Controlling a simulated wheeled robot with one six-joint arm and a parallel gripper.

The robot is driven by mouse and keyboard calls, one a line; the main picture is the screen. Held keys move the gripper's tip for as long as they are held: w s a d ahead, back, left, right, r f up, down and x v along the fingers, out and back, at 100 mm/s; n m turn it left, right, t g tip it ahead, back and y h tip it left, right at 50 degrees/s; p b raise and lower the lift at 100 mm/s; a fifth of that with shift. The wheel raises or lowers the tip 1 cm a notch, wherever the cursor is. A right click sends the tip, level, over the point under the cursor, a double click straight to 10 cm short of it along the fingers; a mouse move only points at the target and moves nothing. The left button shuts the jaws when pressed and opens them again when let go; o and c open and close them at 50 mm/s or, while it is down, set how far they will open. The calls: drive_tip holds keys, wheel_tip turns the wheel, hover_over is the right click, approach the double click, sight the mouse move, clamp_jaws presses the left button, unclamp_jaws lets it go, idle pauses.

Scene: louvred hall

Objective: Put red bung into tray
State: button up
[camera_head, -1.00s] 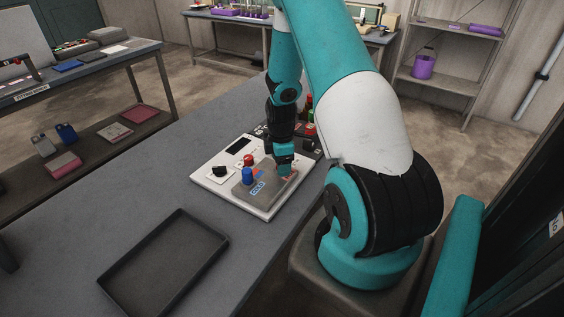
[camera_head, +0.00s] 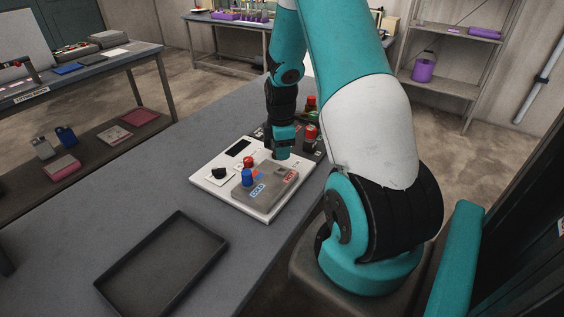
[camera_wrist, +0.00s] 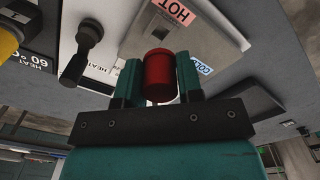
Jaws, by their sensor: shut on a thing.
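My gripper (camera_head: 282,154) is shut on a red bung (camera_wrist: 159,75), seen between its two fingers in the wrist view. In the head view the gripper is just above the white device (camera_head: 220,190), and I cannot make out the held bung there. In the wrist view the bung hangs in front of the grey plate (camera_wrist: 215,18) with the HOT and COLD labels. A dark, shallow, empty tray (camera_head: 150,275) lies on the near left of the bench, well away from the gripper.
A red piece (camera_head: 249,161) and a blue piece (camera_head: 247,177) stand on the device near a black knob (camera_head: 219,172). Red-topped things (camera_head: 310,132) stand just right of the gripper. The bench (camera_head: 110,205) between device and tray is clear.

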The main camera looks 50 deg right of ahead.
wheel_tip(320, 180, up, 15)
drive_tip(key=b, duration=0.2)
drive_tip(key=shift+f, duration=0.15)
